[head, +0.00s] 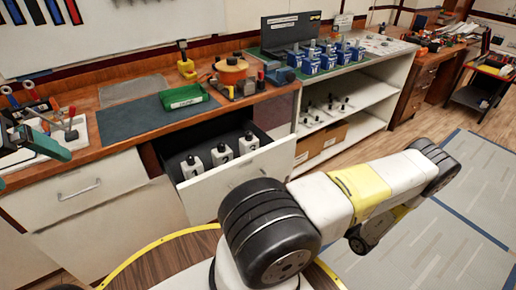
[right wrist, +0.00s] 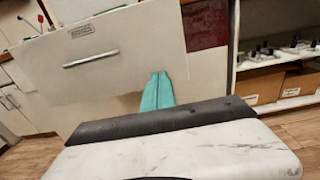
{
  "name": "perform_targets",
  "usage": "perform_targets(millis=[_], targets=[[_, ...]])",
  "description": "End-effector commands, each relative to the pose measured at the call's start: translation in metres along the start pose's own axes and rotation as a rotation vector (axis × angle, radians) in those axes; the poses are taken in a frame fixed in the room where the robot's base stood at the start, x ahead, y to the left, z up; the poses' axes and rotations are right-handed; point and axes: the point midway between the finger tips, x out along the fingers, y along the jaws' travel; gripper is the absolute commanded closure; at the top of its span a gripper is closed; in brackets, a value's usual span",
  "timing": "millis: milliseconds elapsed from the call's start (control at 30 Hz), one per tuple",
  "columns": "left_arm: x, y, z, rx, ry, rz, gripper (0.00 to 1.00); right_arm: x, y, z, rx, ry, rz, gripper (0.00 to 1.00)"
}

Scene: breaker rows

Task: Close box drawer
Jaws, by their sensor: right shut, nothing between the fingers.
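The box drawer (head: 240,175) is pulled out under the wooden counter in the head view. Its white front faces me, and several white bottle-like items (head: 221,154) stand inside. In the right wrist view a white front panel (right wrist: 125,75) with a bar handle and a label, seemingly the drawer's, fills the middle. My right gripper (right wrist: 158,76) is shut and empty, its teal fingers pointing at this panel; I cannot tell whether they touch. In the head view it is hidden behind my arm. My left gripper (head: 34,170) is at the left edge, its teal fingers apart, away from the drawer.
An open white shelf unit (head: 375,98) with a cardboard box (head: 320,142) stands right of the drawer. A closed white cabinet (head: 75,190) is to the left. Floor is clear at right.

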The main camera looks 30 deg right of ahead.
Motion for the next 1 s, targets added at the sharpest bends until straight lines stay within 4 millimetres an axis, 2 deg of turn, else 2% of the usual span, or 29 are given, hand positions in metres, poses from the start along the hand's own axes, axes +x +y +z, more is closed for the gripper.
perform_targets(millis=[133,267,700,833,1000], targets=[[0.000,0.000,0.000,0.000,0.000,0.000,0.04,0.004,-0.001,-0.002,0.004,-0.003,-0.010,1.00],[0.000,0.000,0.000,0.000,0.001,0.000,0.04,0.023,0.000,-0.002,0.004,-0.003,-0.008,1.00],[0.000,0.000,0.000,0.000,0.000,0.000,0.04,0.112,-0.001,-0.002,0.003,-0.002,-0.007,1.00],[0.000,0.000,0.000,0.000,0.000,0.000,0.04,0.128,-0.002,-0.002,0.003,-0.002,-0.008,1.00],[0.000,0.000,0.000,0.000,0.000,0.000,0.04,0.138,-0.002,-0.002,0.004,-0.001,-0.009,1.00]])
